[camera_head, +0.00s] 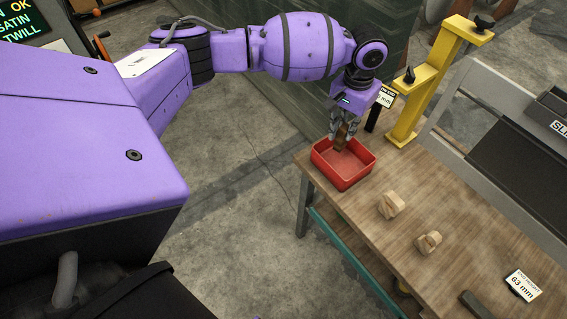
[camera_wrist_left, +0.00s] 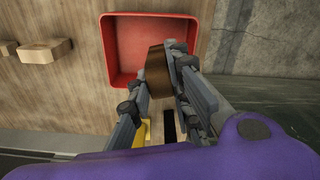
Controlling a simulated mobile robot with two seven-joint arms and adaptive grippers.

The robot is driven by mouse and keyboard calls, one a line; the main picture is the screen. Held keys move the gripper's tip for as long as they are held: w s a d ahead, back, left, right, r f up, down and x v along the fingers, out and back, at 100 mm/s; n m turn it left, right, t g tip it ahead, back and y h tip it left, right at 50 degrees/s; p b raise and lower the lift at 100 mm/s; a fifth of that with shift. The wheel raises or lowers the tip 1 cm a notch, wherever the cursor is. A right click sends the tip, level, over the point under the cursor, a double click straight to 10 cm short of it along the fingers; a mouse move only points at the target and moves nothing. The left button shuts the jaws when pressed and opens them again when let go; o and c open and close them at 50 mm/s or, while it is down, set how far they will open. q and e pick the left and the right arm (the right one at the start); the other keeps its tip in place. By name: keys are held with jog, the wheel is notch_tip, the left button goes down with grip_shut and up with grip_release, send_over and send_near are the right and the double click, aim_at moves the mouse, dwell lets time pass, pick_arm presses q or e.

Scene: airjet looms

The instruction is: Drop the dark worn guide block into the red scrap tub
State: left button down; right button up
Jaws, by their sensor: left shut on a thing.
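The red scrap tub (camera_head: 352,177) stands at the near left corner of the wooden bench. It also shows in the left wrist view (camera_wrist_left: 122,75). My left gripper (camera_head: 343,137) points down over the tub and is shut on the dark worn guide block (camera_wrist_left: 158,66), a brown piece. The block (camera_head: 341,143) appears to be at or over the tub's opening, partly hidden by the fingers; I cannot tell its exact height. My right gripper is not in view.
Two light wooden blocks (camera_head: 390,205) (camera_head: 428,242) lie on the bench right of the tub. A yellow bracket (camera_head: 408,118) stands behind it. A card reading 63 mm (camera_head: 523,286) and a dark bar (camera_head: 475,304) lie nearer. A dark green wall (camera_head: 335,62) is behind.

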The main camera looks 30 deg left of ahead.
pick_arm(q)
notch_tip(320, 180, down, 4)
jog(key=shift+s+r+b, duration=0.1)
jog(key=shift+b, duration=0.75)
jog(key=shift+f, duration=0.3)
jog(key=shift+r, duration=0.1)
jog(key=c, duration=2.1)
grip_release()
jog(key=o, duration=0.6)
jog(key=shift+c, duration=0.2)
jog(key=shift+r, duration=0.1)
notch_tip(320, 180, up, 12)
jog(key=shift+f, duration=0.1)
